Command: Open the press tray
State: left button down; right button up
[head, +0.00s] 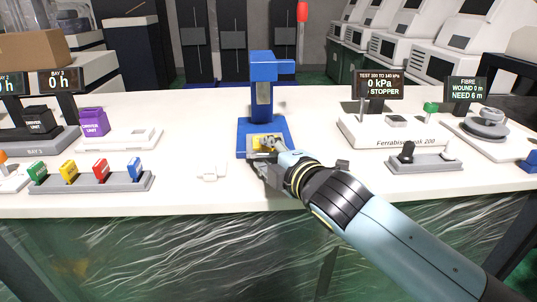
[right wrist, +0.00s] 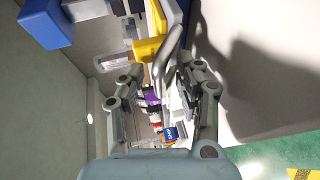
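The blue press (head: 263,70) stands upright at the middle of the white table. Its yellow tray (head: 262,142) sits low at the front of the blue base and also shows in the right wrist view (right wrist: 147,50). A grey metal handle (right wrist: 168,52) sticks out from the tray. My right gripper (head: 268,150) is at the front of the tray and hides part of it. In the right wrist view its fingers (right wrist: 160,80) are apart, with the handle between them, closer to the right finger. I cannot tell whether they touch it. My left gripper is out of view.
A grey rack (head: 95,184) with several coloured blocks lies to the left, near the front edge. A small white piece (head: 212,172) lies left of the press. The Ferrabisbreak-type tester (head: 390,134) and a grey stand (head: 425,164) are to the right. The table behind the press is mostly clear.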

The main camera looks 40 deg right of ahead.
jog(key=shift+c, duration=0.4)
grip_shut()
jog(key=shift+w+r, duration=0.1)
